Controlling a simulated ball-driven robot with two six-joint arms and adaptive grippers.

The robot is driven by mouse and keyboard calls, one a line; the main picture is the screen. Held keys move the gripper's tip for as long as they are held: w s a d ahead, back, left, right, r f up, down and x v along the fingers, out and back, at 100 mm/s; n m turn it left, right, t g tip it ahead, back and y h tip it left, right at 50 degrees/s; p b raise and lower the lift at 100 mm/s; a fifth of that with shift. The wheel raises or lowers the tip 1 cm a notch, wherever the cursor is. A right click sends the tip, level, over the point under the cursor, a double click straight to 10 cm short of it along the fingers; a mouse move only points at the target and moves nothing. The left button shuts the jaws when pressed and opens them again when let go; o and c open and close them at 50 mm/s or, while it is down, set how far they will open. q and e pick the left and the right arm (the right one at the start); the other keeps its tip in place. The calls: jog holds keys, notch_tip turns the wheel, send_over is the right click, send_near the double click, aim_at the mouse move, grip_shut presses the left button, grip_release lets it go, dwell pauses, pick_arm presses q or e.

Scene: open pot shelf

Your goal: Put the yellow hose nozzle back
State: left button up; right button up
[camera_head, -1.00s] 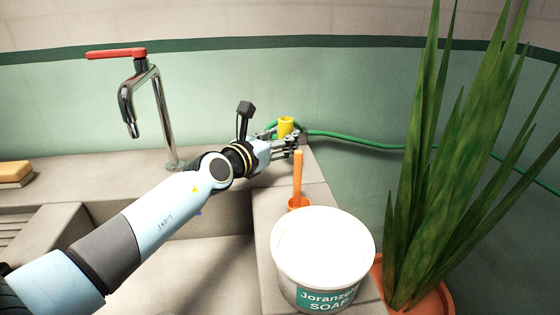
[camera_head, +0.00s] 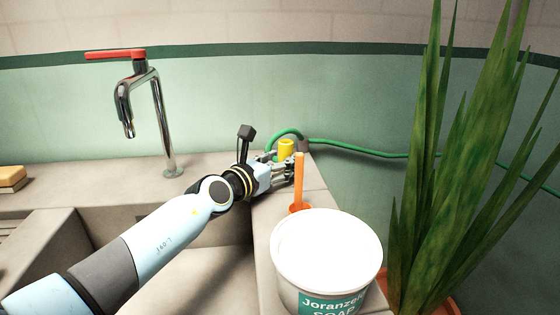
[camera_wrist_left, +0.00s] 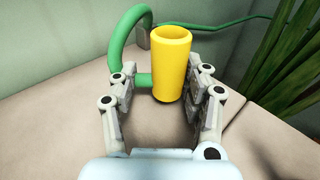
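The yellow hose nozzle (camera_head: 286,149) stands upright at the far corner of the counter, near the wall. It also shows in the left wrist view (camera_wrist_left: 170,65), with its open end up and the green hose joined low on its left side. My left gripper (camera_head: 279,170) is around the nozzle, one finger on each side. In the wrist view (camera_wrist_left: 165,95) a clear gap lies between the left finger and the nozzle; the right finger is close beside it, and I cannot tell whether it touches. The fingers look open. My right gripper is not in view.
The green hose (camera_head: 360,150) loops up behind the nozzle and runs right along the wall. An orange stick-handled tool (camera_head: 298,180) and a white soap bucket (camera_head: 325,250) stand nearer on the counter. A tap (camera_head: 158,110) is left, a tall plant (camera_head: 450,170) right.

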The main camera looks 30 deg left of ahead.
pick_arm(q)
jog(key=o, duration=0.4)
jog(key=shift+r, duration=0.25)
jog(key=shift+r+p, duration=0.55)
jog(key=shift+p, duration=0.15)
jog(key=s+p, duration=0.1)
jog(key=s, duration=0.2)
jog(key=s+p, duration=0.1)
jog(key=s, duration=0.3)
jog(key=s+a, duration=0.1)
jog(key=s, duration=0.2)
jog(key=shift+s+r+p, duration=0.3)
jog(key=shift+r+p, duration=0.05)
jog(key=shift+p, duration=0.05)
jog(key=shift+s, duration=0.7)
